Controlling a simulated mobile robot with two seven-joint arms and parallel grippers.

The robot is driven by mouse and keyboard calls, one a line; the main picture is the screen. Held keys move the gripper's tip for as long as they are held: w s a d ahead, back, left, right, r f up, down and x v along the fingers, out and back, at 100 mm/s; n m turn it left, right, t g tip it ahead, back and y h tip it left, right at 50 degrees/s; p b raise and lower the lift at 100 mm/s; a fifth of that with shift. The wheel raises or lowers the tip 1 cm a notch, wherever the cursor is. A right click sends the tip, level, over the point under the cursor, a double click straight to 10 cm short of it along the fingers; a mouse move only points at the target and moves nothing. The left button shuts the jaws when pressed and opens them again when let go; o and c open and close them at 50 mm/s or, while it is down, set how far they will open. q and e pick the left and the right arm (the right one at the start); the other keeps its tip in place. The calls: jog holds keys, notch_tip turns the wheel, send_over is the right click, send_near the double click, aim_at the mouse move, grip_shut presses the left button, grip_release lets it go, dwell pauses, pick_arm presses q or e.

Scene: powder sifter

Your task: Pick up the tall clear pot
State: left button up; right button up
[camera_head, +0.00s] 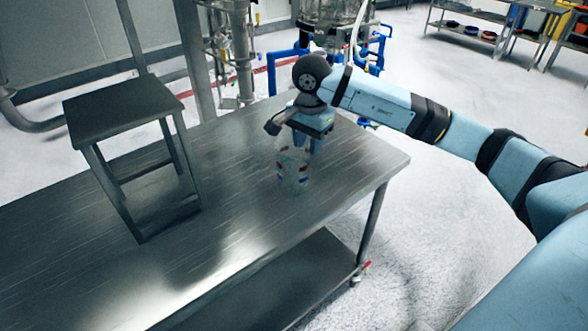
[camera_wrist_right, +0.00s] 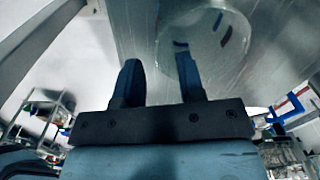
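The tall clear pot (camera_head: 292,178) stands upright on the steel table, near its right end. It is see-through, with small red and blue marks on its side. My right gripper (camera_head: 309,142) is above and just behind the pot's upper part, pointing down. In the right wrist view the two fingers of my right gripper (camera_wrist_right: 158,60) are apart. The round outline of the pot (camera_wrist_right: 222,62) lies to the right there, and the right finger overlaps its left part. I cannot tell whether that finger touches the wall. My left gripper is not in view.
A dark metal stool-like stand (camera_head: 122,105) stands on the table (camera_head: 235,225) to the left of the pot. Glass and steel equipment with blue pipes (camera_head: 335,25) is behind the table. The tabletop between stand and pot is clear.

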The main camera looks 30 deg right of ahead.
aim_at(294, 166)
notch_tip(294, 166, down, 6)
jog(key=shift+d+r+p, duration=0.1)
jog(key=shift+p, duration=0.2)
grip_shut()
